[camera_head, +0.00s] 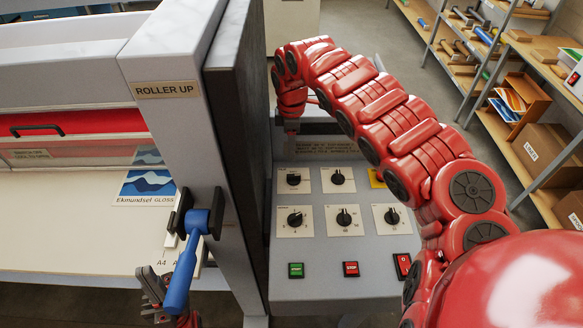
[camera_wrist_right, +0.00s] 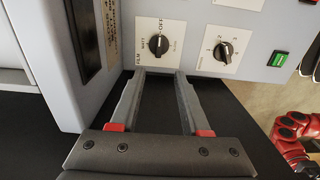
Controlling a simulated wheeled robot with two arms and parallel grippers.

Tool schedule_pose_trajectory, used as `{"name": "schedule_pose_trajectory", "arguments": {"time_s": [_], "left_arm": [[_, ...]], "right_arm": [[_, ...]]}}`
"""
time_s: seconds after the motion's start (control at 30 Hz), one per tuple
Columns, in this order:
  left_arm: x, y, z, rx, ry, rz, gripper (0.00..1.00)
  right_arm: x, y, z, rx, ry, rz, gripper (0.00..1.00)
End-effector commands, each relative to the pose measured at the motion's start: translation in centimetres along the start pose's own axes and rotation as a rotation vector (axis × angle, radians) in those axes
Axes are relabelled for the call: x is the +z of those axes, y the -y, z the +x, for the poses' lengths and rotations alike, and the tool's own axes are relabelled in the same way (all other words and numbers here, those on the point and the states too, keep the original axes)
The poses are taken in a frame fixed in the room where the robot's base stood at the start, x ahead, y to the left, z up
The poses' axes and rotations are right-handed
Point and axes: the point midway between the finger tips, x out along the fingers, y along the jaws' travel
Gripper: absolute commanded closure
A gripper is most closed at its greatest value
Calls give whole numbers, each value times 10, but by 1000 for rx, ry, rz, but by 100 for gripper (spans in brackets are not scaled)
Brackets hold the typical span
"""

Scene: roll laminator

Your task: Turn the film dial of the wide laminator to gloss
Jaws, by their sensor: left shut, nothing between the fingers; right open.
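The film dial (camera_wrist_right: 158,44) is a black knob on a pale plate in the right wrist view. Its bar stands roughly upright there, toward a word that looks like OFF; its exact pointing end is hard to tell. In the head view it is the upper left dial (camera_head: 293,179) of the wide laminator's grey panel (camera_head: 330,255). My right gripper (camera_wrist_right: 158,76) is open, its fingers just short of the dial and apart from it, with nothing between them. In the head view my right gripper (camera_head: 291,122) is partly hidden by its arm. My left gripper (camera_head: 152,284) is shut and empty near the blue lever.
Several other dials (camera_head: 344,217) share the panel, above a green button (camera_head: 296,270) and red switches (camera_head: 351,269). A blue-handled lever (camera_head: 186,262) sits on the laminator post marked ROLLER UP (camera_head: 167,89). Shelves (camera_head: 495,90) with boxes stand at right.

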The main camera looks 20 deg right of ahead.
Motion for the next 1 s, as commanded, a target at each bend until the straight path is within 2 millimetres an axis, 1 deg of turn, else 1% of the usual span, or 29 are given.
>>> {"name": "schedule_pose_trajectory", "arguments": {"time_s": [0.03, 0.2, 0.3, 0.37, 0.4, 0.5, 0.57, 0.73, 0.83, 1.0], "left_arm": [[-1, 0, 5, 0, 0, 0, 100], [-2, 0, 9, 0, 0, 0, 100], [0, 0, 2, 0, 0, 0, 100], [0, 0, 0, 0, 0, 0, 100], [1, 0, -6, 0, 0, 0, 100], [3, -1, -17, 0, 0, 0, 100], [4, -1, -21, 0, 0, 0, 100], [4, -1, -22, 0, 0, 0, 100], [4, -1, -23, 0, 0, 0, 100], [4, -1, -22, 0, 0, 0, 100]], "right_arm": [[0, 2, 5, -5, 3, 0, 54], [0, 2, 32, -6, 3, 1, 54], [-1, 1, 53, -3, 1, 1, 54], [-2, 2, 63, -5, 1, -2, 54], [-2, 1, 73, -2, 0, -2, 54], [-1, 1, 90, -4, 0, -1, 54], [-2, 2, 97, -3, 0, -2, 54], [-2, 0, 114, 0, -2, -1, 54], [-1, 0, 118, 1, -2, 0, 54], [0, 0, 119, 2, -1, 0, 54]]}}
